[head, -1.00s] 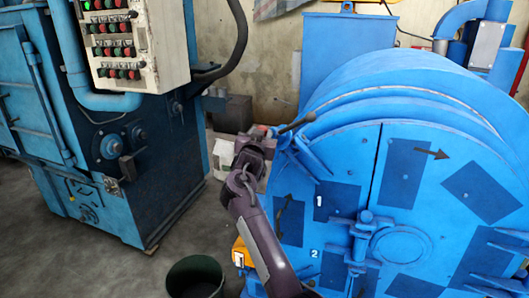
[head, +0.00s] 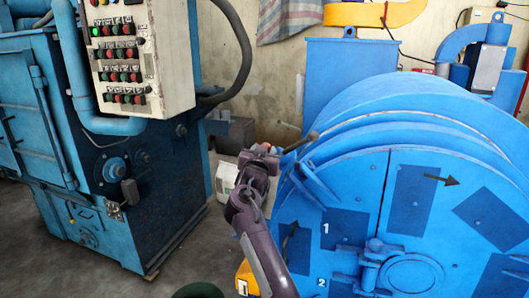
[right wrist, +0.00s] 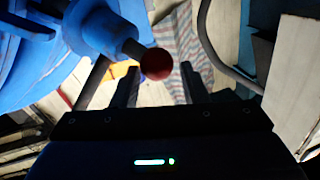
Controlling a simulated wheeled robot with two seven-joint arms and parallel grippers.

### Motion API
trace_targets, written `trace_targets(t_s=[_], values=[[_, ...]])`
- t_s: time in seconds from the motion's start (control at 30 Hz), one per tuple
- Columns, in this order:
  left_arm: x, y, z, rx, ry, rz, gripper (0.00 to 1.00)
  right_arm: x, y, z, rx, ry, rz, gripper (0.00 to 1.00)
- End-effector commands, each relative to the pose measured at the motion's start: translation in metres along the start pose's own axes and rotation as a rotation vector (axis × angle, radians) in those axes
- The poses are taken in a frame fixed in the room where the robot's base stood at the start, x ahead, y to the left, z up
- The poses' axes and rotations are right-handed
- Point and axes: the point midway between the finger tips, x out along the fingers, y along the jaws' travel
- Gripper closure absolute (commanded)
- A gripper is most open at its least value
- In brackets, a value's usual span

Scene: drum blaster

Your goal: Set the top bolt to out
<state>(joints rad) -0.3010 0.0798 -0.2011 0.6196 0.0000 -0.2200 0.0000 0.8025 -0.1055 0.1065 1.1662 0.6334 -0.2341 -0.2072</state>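The blue drum (head: 345,215) fills the right of the head view, its round door marked 1 and 2. At its upper left edge a dark rod handle (head: 301,142) sticks out, which looks like part of the top bolt. My right gripper (head: 262,158) is beside this handle, to its left. In the right wrist view a red ball knob (right wrist: 157,63) on a short grey rod comes out of a blue cylinder (right wrist: 92,25). My right gripper's fingers (right wrist: 158,86) are apart there, and the knob shows between them with nothing visibly gripped. My left gripper is out of view.
A blue machine with a button panel (head: 125,60) stands at the left. A dark green bucket (head: 198,291) is at the bottom edge, and a white container (head: 226,178) is behind my gripper.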

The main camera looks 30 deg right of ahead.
Motion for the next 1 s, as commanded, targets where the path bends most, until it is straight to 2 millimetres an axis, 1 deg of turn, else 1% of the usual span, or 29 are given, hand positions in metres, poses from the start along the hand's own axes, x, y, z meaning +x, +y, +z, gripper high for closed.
trace_targets(t_s=[0.03,0.1,0.13,0.33,0.67,0.77,0.83,1.0], values=[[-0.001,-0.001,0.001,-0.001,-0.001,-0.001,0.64,0.001,-0.001,-0.009,0.003,0.015,-0.004,0.56],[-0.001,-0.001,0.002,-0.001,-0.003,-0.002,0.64,0.001,-0.001,-0.008,0.003,0.013,-0.003,0.46],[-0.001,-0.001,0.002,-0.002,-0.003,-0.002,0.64,0.001,-0.001,-0.007,0.002,0.012,-0.002,0.45],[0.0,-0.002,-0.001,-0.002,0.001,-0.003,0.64,0.001,0.0,-0.003,0.001,0.003,0.0,0.45],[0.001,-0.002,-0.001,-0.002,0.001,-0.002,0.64,-0.001,0.0,0.001,0.001,-0.002,0.001,0.45],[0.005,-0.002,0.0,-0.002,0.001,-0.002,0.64,-0.008,0.0,0.002,0.001,-0.001,0.001,0.45],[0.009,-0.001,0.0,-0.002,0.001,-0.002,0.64,-0.016,0.0,0.003,0.001,-0.001,0.0,0.45],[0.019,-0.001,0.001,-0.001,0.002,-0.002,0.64,-0.043,0.001,0.002,0.003,0.003,0.0,0.45]])
